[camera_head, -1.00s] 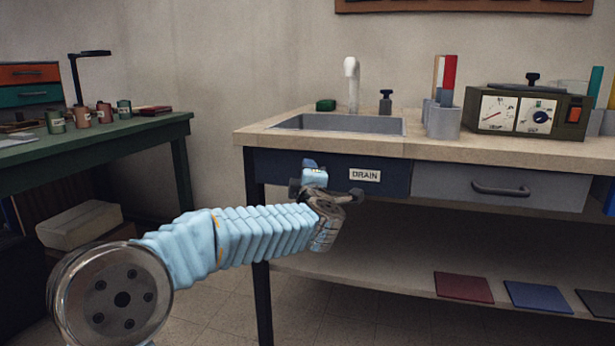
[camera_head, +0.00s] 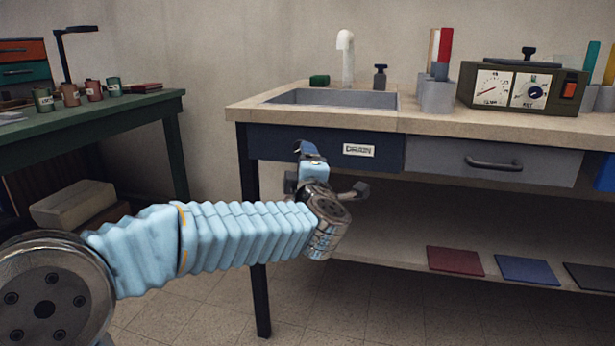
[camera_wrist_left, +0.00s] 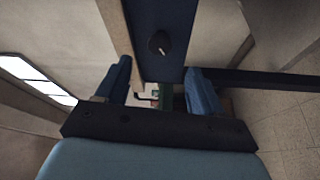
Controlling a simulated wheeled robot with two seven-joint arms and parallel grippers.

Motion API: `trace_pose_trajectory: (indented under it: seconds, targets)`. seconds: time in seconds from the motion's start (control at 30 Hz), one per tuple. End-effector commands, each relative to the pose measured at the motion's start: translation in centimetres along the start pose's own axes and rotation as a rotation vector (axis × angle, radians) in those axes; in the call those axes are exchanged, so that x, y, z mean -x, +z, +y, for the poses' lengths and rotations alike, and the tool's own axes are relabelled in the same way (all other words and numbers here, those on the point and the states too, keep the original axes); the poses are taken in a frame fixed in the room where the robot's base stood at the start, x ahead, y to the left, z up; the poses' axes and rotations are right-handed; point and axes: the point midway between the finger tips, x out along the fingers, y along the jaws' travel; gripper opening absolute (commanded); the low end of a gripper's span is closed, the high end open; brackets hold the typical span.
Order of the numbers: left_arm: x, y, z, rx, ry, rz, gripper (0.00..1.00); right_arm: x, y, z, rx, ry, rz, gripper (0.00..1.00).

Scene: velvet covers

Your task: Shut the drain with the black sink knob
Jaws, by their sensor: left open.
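The black knob (camera_wrist_left: 158,43) sits on the dark blue panel (camera_wrist_left: 157,12) in the left wrist view and bears a short white pointer mark. It is ahead of my left gripper (camera_wrist_left: 160,82), whose two blue fingers stand apart with nothing between them. In the head view my left gripper (camera_head: 308,154) is in front of the sink's blue front panel (camera_head: 275,143), left of the blurred white label (camera_head: 358,150). The knob does not show in the head view, where my gripper and wrist cover part of the panel. My right gripper is not in view.
The sink basin (camera_head: 330,98) with a white tap (camera_head: 346,55) lies above the panel. A grey drawer (camera_head: 495,165) with a handle is to the right. A table leg (camera_head: 255,240) stands below my arm. A green bench (camera_head: 110,120) is at left.

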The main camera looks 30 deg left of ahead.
Motion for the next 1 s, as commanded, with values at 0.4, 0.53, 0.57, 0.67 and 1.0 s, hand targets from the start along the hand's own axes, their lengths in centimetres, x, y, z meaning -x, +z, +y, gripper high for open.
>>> trace_pose_trajectory:
  seconds: [0.4,0.53,0.57,0.67,1.0]
  targets:
    - [5.7,0.0,0.0,0.001,0.0,0.001,0.67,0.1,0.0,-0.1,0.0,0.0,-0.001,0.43]
    - [5.7,0.0,0.0,0.001,0.0,0.001,0.67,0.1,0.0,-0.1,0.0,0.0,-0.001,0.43]
    - [5.7,0.0,0.0,0.001,0.0,0.001,0.67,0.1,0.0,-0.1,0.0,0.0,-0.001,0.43]
    - [5.7,0.0,0.0,0.001,0.0,0.001,0.67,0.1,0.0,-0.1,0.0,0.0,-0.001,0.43]
    - [5.1,1.5,-1.8,-0.052,-0.017,-0.041,0.67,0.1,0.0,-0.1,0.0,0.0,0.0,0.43]
